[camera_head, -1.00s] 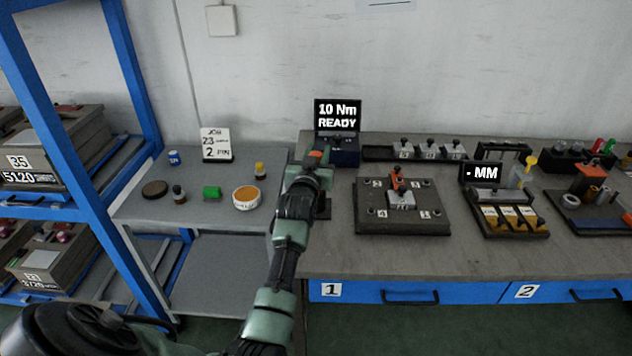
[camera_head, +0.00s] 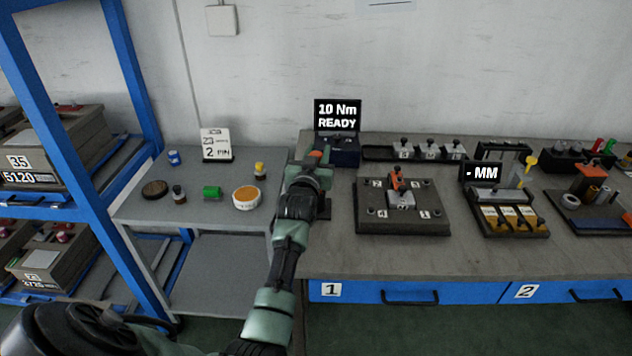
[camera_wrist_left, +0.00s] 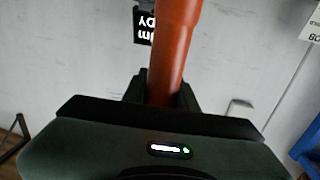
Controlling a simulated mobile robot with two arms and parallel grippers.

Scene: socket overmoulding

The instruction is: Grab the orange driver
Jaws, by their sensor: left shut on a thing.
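The orange driver (camera_wrist_left: 172,50) stands out from between the fingers of my left gripper (camera_wrist_left: 163,92) in the left wrist view. The fingers are shut on it. In the head view my left gripper (camera_head: 313,165) is at the left end of the workbench, in front of the display reading "10 Nm READY" (camera_head: 337,115). Only a small orange part of the driver (camera_head: 316,154) shows there, and my wrist hides the rest. My right gripper is in neither view.
A fixture plate with a clamp (camera_head: 440,205) lies right of my left gripper. A gauge with an "MM" display (camera_head: 482,172) stands further right. A grey side table (camera_head: 150,208) with small containers is at left.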

